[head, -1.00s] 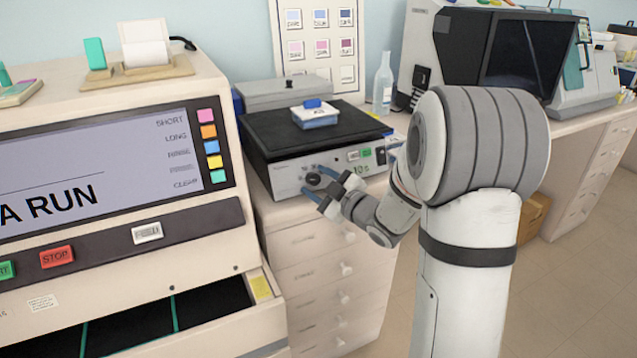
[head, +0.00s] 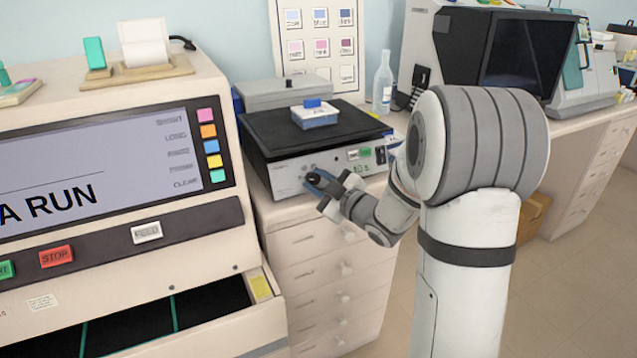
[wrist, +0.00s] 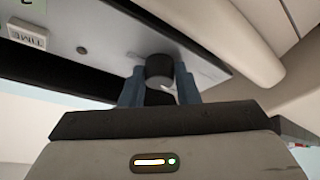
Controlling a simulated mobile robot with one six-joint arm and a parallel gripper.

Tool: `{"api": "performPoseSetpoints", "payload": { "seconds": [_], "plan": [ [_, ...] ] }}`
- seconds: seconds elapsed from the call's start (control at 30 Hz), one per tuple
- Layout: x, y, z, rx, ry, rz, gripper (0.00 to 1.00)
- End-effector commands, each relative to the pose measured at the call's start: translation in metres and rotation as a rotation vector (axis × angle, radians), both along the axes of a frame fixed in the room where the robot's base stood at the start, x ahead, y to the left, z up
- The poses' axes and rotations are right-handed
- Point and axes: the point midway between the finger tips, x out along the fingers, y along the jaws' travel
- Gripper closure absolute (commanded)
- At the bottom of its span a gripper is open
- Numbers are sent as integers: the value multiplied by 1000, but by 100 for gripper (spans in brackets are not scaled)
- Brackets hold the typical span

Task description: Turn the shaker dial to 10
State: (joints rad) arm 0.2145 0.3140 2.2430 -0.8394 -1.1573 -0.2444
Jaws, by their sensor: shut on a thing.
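The shaker (head: 290,178) is a grey box with a black top platform, standing on the drawer cabinet. Its dial (wrist: 159,68) is a dark round knob on the front panel; in the head view my fingers mostly cover it. My gripper (head: 316,181) is at the left part of that panel. In the wrist view my gripper (wrist: 160,84) has one blue finger on each side of the dial and is shut on it. Small digits (head: 361,169) on the panel seem to begin with 10, but are too blurred to read surely. The dial's pointer mark is not clear.
A blue-lidded box (head: 315,117) sits on the shaker's platform. A green button (head: 366,152) and a TIME button (wrist: 27,35) are on the panel. The large stainer (head: 120,240) stands close on the left. A clear bottle (head: 382,85) stands behind on the right.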

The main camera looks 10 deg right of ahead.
Motion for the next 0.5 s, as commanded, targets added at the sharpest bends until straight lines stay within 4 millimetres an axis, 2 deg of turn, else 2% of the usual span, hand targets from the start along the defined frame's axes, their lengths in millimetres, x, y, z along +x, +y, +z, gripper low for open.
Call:
{"api": "performPoseSetpoints", "payload": {
  "seconds": [0.27,0.5],
  "plan": [
    [-1,1,-4,94,25,-40,94],
    [-2,3,-6,268,71,-112,94]
  ]
}}
